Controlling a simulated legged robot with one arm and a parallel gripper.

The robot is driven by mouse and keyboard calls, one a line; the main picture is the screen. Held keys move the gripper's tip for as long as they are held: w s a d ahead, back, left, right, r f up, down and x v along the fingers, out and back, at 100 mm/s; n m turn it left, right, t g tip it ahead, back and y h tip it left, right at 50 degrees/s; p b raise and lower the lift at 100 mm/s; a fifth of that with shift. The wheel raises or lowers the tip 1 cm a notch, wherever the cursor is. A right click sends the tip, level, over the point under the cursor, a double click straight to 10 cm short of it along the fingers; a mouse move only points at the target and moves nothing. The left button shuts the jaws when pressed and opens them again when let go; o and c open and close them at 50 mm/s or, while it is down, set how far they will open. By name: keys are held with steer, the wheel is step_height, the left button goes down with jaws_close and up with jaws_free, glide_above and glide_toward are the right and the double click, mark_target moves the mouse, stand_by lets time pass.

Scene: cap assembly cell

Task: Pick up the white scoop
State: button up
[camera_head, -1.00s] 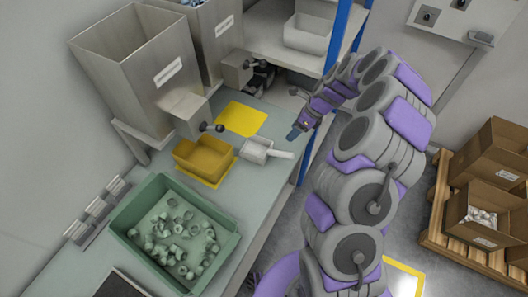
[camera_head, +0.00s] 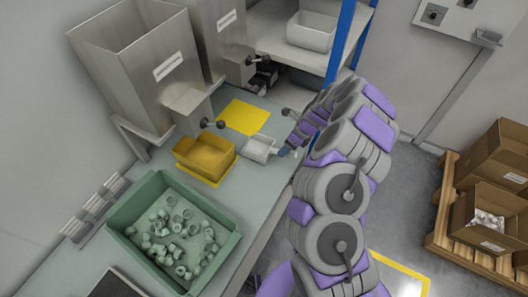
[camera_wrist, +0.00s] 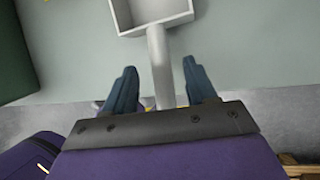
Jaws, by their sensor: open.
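The white scoop (camera_head: 259,147) lies on the grey-green bench beside the yellow bin, its handle pointing right toward the bench edge. In the wrist view the scoop's square pan (camera_wrist: 155,12) is cut off by the top edge, and its handle (camera_wrist: 159,68) runs down between my two blue fingers. My gripper (camera_wrist: 158,80) is open, with a finger on each side of the handle and a gap on both sides. In the head view my gripper (camera_head: 285,152) is at the handle end and hides part of it.
A yellow bin (camera_head: 205,155) stands left of the scoop, and a green tray (camera_head: 128,228) of small caps is in front. Metal hoppers (camera_head: 135,60) stand behind. A blue post (camera_head: 347,40) rises near my arm. A yellow mat (camera_head: 244,117) lies bare.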

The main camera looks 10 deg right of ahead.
mark_target(271, 150)
steer(key=b+x, duration=0.2)
steer(key=x, duration=0.3)
steer(key=shift+w, duration=0.2)
steer(key=shift+a+f, duration=0.15)
steer(key=shift+a, duration=0.15)
steer(key=shift+c, duration=0.2)
steer(key=shift+d, duration=0.15)
steer(key=shift+c, duration=1.4)
jaws_close()
